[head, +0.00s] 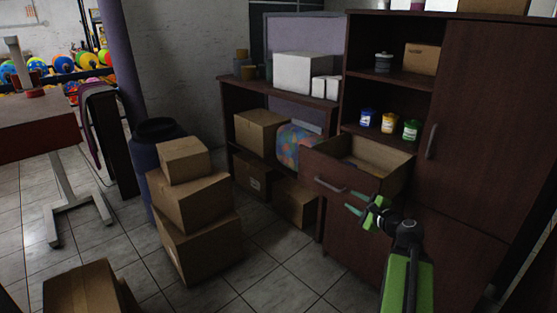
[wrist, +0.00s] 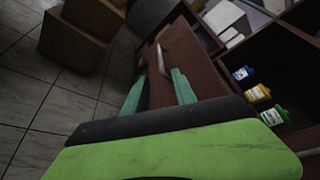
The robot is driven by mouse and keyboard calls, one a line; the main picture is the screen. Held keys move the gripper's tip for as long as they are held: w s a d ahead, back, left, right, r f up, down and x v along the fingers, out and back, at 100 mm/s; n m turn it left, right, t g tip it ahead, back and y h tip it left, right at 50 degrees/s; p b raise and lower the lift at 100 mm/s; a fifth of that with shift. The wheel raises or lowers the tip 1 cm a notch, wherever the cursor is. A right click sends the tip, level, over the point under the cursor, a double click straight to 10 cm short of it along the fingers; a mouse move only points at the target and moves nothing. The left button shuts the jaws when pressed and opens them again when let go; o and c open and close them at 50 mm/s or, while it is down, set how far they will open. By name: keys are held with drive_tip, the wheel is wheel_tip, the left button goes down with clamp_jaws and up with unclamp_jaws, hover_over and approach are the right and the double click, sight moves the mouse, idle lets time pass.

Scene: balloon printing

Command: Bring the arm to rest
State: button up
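My gripper (head: 359,203) is in front of the dark brown cabinet, close to the front of an open drawer (head: 341,186). Its two green fingers are spread apart with nothing seen between them. In the wrist view my gripper (wrist: 158,92) also shows with its fingers apart, over the drawer front (wrist: 176,62) and near its metal handle (wrist: 162,58). I cannot tell whether a finger touches the drawer. My green arm reaches up from the lower right of the head view.
A blue bottle (head: 368,118), a yellow bottle (head: 389,123) and a green bottle (head: 411,130) stand on the shelf above the drawer. Stacked cardboard boxes (head: 197,205) stand left on the tiled floor. A tall cabinet door (head: 487,130) is at right. Floor between boxes and cabinet is clear.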

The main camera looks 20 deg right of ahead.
drive_tip(key=w+a+f+n+g+y, duration=0.1)
drive_tip(key=w+a+n+y, duration=0.25)
drive_tip(key=a, duration=0.85)
drive_tip(key=w+a+f+n+g+y, duration=0.2)
drive_tip(key=w+a, duration=0.2)
drive_tip(key=a, duration=0.9)
drive_tip(key=s+a+f+n+g, duration=0.1)
drive_tip(key=a+f+n+g, duration=0.35)
drive_tip(key=a, duration=0.75)
drive_tip(key=s+a+f+n+g+h, duration=0.3)
drive_tip(key=s+a+f+n+g, duration=0.25)
drive_tip(key=s+f+n, duration=0.45)
drive_tip(key=s+d+n+g+h+p, duration=0.25)
drive_tip(key=s+d+n+h, duration=0.2)
drive_tip(key=d, duration=0.25)
wheel_tip(320, 180, up, 18)
drive_tip(key=y+p, duration=0.1)
drive_tip(key=p, duration=1.6)
drive_tip(key=shift+r+m, duration=0.2)
drive_tip(key=shift+m, duration=0.25)
